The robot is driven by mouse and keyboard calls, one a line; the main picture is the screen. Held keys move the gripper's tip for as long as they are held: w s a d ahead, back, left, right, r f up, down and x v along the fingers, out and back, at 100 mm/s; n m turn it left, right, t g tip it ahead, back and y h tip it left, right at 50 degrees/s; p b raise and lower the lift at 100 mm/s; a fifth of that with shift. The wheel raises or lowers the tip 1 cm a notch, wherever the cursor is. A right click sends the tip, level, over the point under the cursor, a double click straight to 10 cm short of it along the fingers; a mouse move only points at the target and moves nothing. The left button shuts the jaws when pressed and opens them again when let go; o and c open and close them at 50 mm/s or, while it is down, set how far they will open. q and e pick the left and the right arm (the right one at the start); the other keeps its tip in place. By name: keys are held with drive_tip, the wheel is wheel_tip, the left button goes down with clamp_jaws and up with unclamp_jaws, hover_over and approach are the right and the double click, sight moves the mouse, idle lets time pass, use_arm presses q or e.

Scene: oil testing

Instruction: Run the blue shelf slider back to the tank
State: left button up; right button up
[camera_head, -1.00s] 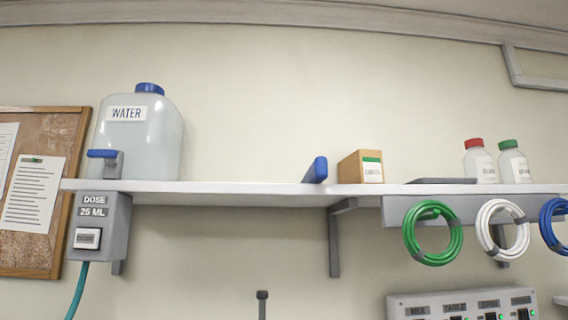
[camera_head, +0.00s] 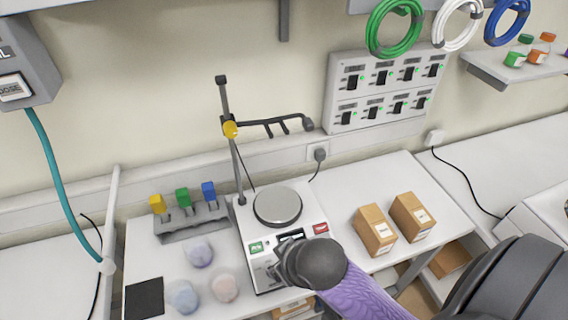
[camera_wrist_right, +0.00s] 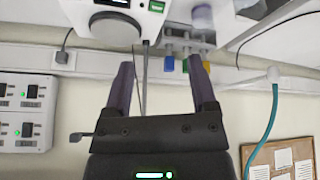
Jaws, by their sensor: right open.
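The blue shelf slider and the water tank are out of view in both current views. The grey dose box (camera_head: 22,62) is partly visible at the upper left of the head view, with a teal hose hanging from it. My right gripper (camera_wrist_right: 164,82) is open in the right wrist view, with nothing between its two purple fingers. In the head view, my right arm reaches in from the lower right, and its dark end covers part of the hotplate's front. My left gripper is not in view.
A hotplate (camera_head: 278,207) with a stand (camera_head: 239,165) and yellow clamp is on the bench. A rack (camera_head: 193,222), round blurred items and two cardboard boxes (camera_head: 375,231) flank it. The switch panel (camera_head: 383,90) and coiled tubes (camera_head: 396,25) are above.

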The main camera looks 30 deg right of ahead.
drive_tip(key=w+d+r+t+p, duration=0.15)
drive_tip(key=w+r+t, duration=0.35)
drive_tip(key=r, duration=0.8)
drive_tip(key=w+d+r+t, duration=0.2)
drive_tip(key=w+r, duration=0.4)
drive_tip(key=r, duration=0.7)
drive_tip(key=d+r+m+t+h, duration=0.2)
drive_tip(key=d+r, duration=0.1)
drive_tip(key=r, duration=0.6)
drive_tip(key=d+r+m+t+h, duration=0.2)
drive_tip(key=d+r+t, duration=0.1)
drive_tip(key=r, duration=0.7)
drive_tip(key=shift+m, duration=0.3)
drive_tip(key=p+x, duration=0.1)
drive_tip(key=x, duration=0.1)
drive_tip(key=p+x, duration=0.2)
drive_tip(key=x, duration=0.1)
drive_tip(key=p+x, duration=0.1)
drive_tip(key=x, duration=0.2)
drive_tip(key=shift+w+d+r, duration=0.15)
drive_tip(key=shift+d+r, duration=0.2)
drive_tip(key=shift+d, duration=0.05)
drive_tip(key=shift+w+d+f, duration=0.1)
drive_tip(key=shift+w+f, duration=0.1)
drive_tip(key=shift+w, duration=0.35)
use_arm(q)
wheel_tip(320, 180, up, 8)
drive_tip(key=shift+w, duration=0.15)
use_arm(e)
clamp_jaws()
